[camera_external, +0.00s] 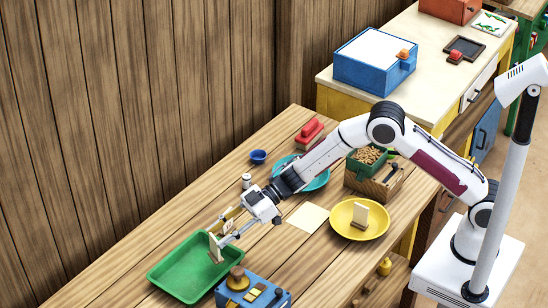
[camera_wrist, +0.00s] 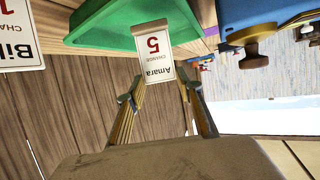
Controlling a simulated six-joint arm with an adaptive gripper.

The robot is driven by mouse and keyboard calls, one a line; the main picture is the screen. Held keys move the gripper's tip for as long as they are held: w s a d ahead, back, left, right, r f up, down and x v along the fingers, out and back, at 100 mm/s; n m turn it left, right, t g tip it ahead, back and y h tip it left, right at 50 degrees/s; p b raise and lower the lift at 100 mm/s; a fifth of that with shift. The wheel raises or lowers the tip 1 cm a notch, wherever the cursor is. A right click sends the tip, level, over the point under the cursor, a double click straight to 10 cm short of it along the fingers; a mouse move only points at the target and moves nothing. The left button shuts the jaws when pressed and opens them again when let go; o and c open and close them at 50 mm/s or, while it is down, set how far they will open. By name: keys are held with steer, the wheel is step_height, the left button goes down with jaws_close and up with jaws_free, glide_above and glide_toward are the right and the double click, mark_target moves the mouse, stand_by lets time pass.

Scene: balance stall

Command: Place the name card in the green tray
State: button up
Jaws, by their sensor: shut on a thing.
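A small white name card (camera_external: 215,247) is held in my gripper (camera_external: 219,239), which is shut on it. In the wrist view the name card (camera_wrist: 154,58) reads "Amara", "CHANGE" and "5", and stands between my fingertips (camera_wrist: 157,92). The green tray (camera_external: 165,276) lies at the front left of the wooden table. My gripper and the card are at the tray's upper right side in the outside view. The green tray (camera_wrist: 105,22) also shows behind the card in the wrist view. I cannot tell whether the card touches the tray.
A blue box with knobs (camera_external: 262,293) stands just right of the tray. A yellow plate (camera_external: 343,228) bears another upright card. A teal plate (camera_external: 320,182) lies behind my arm. In the wrist view another lettered card (camera_wrist: 20,38) shows at left. A plank wall runs behind the table.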

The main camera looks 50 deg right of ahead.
steer(key=shift+f, duration=1.75)
steer(key=shift+f, duration=0.15)
steer(key=o, duration=1.2)
steer(key=shift+d+r, duration=0.15)
steer(key=shift+r, duration=0.1)
steer(key=v, duration=1.1)
steer(key=shift+s+d+r, duration=0.1)
steer(key=shift+d+r, duration=0.1)
steer(key=shift+d, duration=0.1)
